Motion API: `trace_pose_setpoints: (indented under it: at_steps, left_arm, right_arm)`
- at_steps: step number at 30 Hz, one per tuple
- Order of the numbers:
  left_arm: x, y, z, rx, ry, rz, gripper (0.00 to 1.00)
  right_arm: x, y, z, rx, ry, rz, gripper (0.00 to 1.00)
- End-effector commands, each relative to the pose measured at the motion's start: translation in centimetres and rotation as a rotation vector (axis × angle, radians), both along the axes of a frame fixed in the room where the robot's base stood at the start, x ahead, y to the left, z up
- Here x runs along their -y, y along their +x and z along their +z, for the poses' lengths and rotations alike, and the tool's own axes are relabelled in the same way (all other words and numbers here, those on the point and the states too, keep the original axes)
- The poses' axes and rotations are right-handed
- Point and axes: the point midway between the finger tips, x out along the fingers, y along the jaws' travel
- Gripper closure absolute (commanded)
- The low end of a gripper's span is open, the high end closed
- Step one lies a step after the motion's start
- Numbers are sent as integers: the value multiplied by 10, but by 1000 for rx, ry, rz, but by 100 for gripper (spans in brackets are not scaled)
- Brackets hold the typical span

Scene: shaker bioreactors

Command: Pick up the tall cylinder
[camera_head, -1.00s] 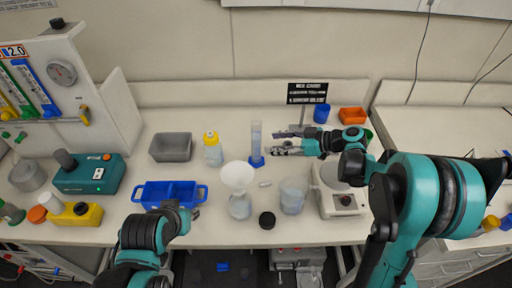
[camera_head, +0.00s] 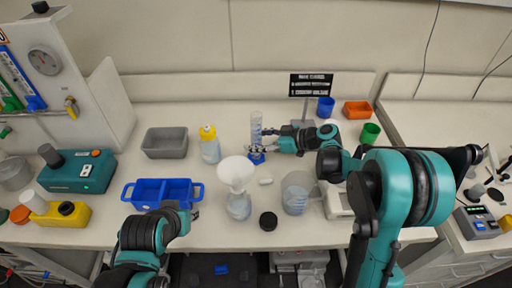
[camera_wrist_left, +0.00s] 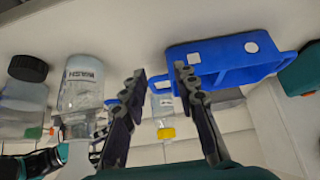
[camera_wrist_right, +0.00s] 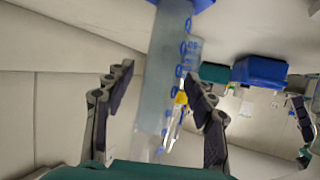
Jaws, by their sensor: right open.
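The tall cylinder (camera_head: 256,126) is a clear graduated cylinder with a blue base, upright on the bench. In the right wrist view the cylinder (camera_wrist_right: 166,75) stands between the fingers, with a visible gap to the left finger; contact on the right side cannot be told. My right gripper (camera_head: 262,143) is open, low around the cylinder near its base. It also shows in the right wrist view (camera_wrist_right: 160,85). My left gripper (camera_wrist_left: 158,82) is open and empty, near the blue tray (camera_head: 164,192).
A yellow-capped bottle (camera_head: 210,146) stands left of the cylinder. A funnel-topped flask (camera_head: 238,190), a beaker (camera_head: 297,192) and a black cap (camera_head: 268,221) are in front. A grey bin (camera_head: 164,143) is at the left. Blue (camera_head: 326,106) and green (camera_head: 370,133) cups stand right.

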Motion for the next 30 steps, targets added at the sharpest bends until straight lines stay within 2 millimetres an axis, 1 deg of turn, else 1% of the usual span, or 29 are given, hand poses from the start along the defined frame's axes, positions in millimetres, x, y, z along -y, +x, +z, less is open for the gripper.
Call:
trace_pose_setpoints:
  at_steps: [4,5,6,8,9,11,19,23,26,29,30]
  left_arm:
    - [0,0,1,0,0,0,71]
    - [0,0,1,0,0,0,71]
    - [0,0,1,0,0,0,71]
    - [0,0,1,0,0,0,71]
    - [0,0,1,0,0,0,71]
    - [0,0,1,0,0,0,71]
    - [0,0,1,0,0,0,71]
    - [0,0,4,0,0,0,71]
    - [0,0,9,0,0,0,71]
    - [0,0,16,0,0,0,71]
    - [0,0,20,0,0,0,71]
  right_arm:
    - [0,0,1,0,0,-1,45]
    - [0,0,1,0,0,-1,47]
    - [0,0,1,0,0,-1,58]
    - [0,0,1,0,0,-1,74]
    - [0,0,1,0,0,-1,84]
    - [1,0,1,0,0,-1,100]
    - [0,0,1,0,0,-1,100]
    - [1,0,6,0,0,-1,100]
    - [1,0,16,0,0,-1,100]
    - [0,0,32,0,1,-1,100]
    - [0,0,40,0,1,-1,100]
